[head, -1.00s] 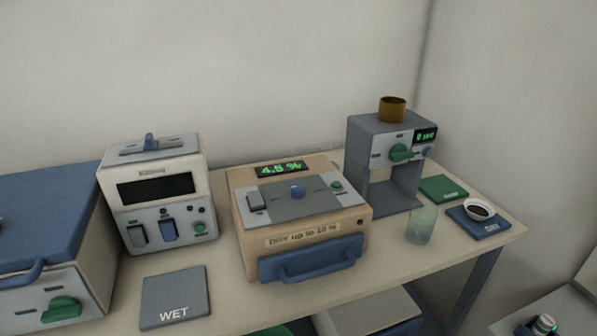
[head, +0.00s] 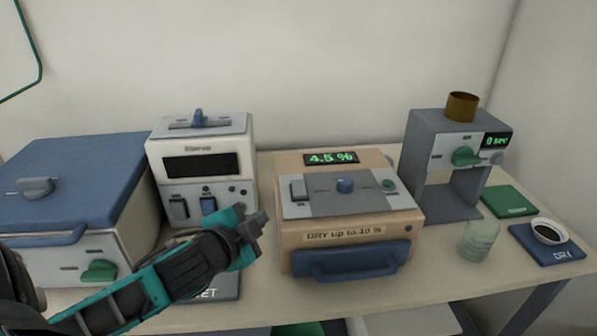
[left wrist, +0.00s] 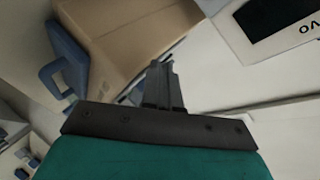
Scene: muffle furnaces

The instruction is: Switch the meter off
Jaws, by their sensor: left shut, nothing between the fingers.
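The tan meter (head: 291,228) stands on the table, labelled "DRY up to 10 %". Its lit green display (head: 331,158) reads 4.5 %. My left gripper (head: 257,221) is shut and empty, in front of the white device and left of the meter, apparently touching nothing. Its closed fingers (left wrist: 163,84) also show in the left wrist view, with the tan casing (left wrist: 128,36) beyond. My right gripper is out of view.
The white device (head: 201,132) has a dark display. A blue-lidded furnace (head: 75,175) stands left. A grey machine (head: 430,150) with a brown cup, a glass (head: 478,241), a green pad (head: 509,201) and a small dish on the DRY pad (head: 548,257) are right. My arm partly covers the WET pad.

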